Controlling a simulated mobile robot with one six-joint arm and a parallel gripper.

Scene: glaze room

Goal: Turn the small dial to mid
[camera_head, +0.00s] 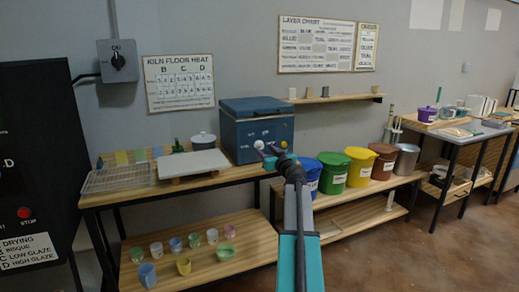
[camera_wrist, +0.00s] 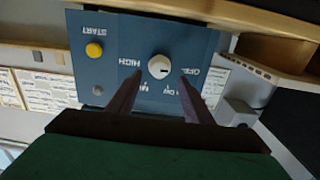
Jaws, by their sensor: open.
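The small dial (camera_wrist: 158,67) is a round white knob on a blue panel (camera_wrist: 140,30), seen upside down in the wrist view. Its dark pointer mark is on the picture's right side, toward the OFF label. HIGH is printed to its left; the labels below it are partly hidden by my fingers. My gripper (camera_wrist: 160,79) is open, its two dark fingers on either side of the dial and apart from it in the picture. Whether the tips reach its depth cannot be told. In the head view my gripper (camera_head: 272,152) is in front of the blue box (camera_head: 240,140).
A yellow START button (camera_wrist: 94,50) and a small grey spot (camera_wrist: 98,90) share the panel. The box stands on a wooden bench, right of a white slab (camera_head: 193,163). Coloured buckets (camera_head: 333,175) stand to the right. A wall shelf (camera_head: 335,99) is above.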

